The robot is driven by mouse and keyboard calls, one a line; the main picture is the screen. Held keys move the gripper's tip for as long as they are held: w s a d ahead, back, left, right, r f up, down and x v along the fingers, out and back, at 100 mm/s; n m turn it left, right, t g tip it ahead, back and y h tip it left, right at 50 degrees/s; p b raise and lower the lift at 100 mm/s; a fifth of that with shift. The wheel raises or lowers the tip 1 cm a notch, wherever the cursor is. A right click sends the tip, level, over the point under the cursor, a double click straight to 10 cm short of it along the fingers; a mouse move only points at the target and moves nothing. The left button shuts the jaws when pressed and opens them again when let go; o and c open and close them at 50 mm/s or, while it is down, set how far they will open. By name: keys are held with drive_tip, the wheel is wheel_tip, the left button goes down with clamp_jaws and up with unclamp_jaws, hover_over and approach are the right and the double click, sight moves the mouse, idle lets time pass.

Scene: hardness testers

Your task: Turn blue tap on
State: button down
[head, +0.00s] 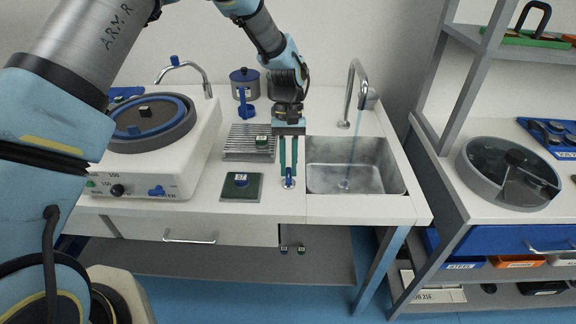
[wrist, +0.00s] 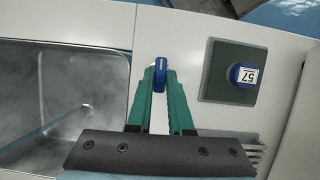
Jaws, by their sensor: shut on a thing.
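The blue tap (head: 289,181) is a small blue handle on a pale round base, at the front of the white counter left of the sink. In the wrist view the blue tap (wrist: 160,68) stands between the tips of my green fingers. My gripper (head: 288,172) points down and is shut on the handle; it also shows in the wrist view (wrist: 160,85). The fingers hide part of the handle's sides. A chrome spout (head: 354,85) arches over the steel sink (head: 322,177). A thin bluish line, like running water, reaches the drain.
A dark green block (head: 241,187) with a blue-rimmed piece lies left of my gripper. A ribbed grey rack (head: 238,155) is behind it. Shelves stand at right.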

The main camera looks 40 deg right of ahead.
drive_tip(key=shift+m, duration=0.3)
idle(0.4)
drive_tip(key=c, duration=0.8)
unclamp_jaws()
drive_tip(key=b+v, duration=0.3)
drive_tip(key=v, duration=0.7)
drive_tip(key=shift+d+r, duration=0.2)
drive_tip(key=shift+r, duration=0.2)
